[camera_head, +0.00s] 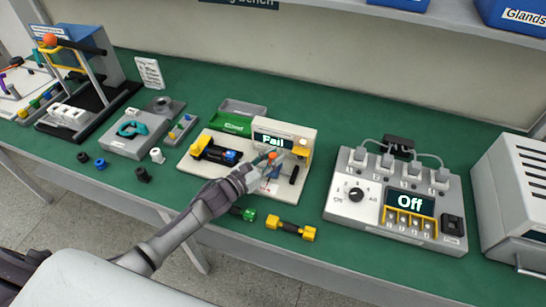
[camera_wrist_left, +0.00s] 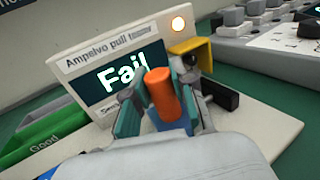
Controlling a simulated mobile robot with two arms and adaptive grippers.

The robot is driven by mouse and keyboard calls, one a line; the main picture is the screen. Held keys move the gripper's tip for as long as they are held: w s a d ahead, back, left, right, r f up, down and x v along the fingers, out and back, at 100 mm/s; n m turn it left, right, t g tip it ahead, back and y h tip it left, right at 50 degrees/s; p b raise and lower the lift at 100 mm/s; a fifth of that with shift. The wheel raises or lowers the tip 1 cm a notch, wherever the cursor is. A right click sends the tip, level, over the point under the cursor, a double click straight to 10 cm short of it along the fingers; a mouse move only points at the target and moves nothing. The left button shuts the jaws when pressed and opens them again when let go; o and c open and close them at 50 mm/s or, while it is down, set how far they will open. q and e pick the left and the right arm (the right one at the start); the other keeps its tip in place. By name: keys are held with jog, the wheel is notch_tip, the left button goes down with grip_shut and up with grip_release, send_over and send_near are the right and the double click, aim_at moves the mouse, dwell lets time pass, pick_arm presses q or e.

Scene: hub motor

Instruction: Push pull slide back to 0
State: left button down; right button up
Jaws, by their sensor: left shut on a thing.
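The pull tester (camera_head: 224,157) stands mid-bench, its screen (camera_head: 272,140) reading "Fail"; the screen (camera_wrist_left: 124,80) also shows large in the left wrist view. My left gripper (camera_head: 269,164) is at the tester's right part, below the screen. In the left wrist view my left gripper (camera_wrist_left: 163,104) is shut around an upright orange handle (camera_wrist_left: 160,92) with a blue part (camera_wrist_left: 172,122) under it. A yellow bracket (camera_wrist_left: 191,50) stands just right of the fingers. Most of the slide and its scale are hidden by the gripper. My right gripper is not in view.
A green "Good" tray (camera_head: 241,115) lies behind the tester. Green-black and yellow connectors (camera_head: 290,230) lie in front of it. A box reading "Off" (camera_head: 395,200) stands to the right. Small black, blue and white parts (camera_head: 142,175) lie at left.

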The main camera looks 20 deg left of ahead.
pick_arm(q)
jog(key=a+b, duration=0.2)
jog(key=a, duration=0.3)
jog(key=shift+w+f+b, duration=0.1)
jog(key=shift+f+b, duration=0.05)
jog(key=shift+b, duration=0.2)
jog(key=shift+a, duration=0.25)
jog(key=c, duration=0.9)
grip_release()
jog(key=shift+a, duration=0.1)
jog(key=v, duration=1.2)
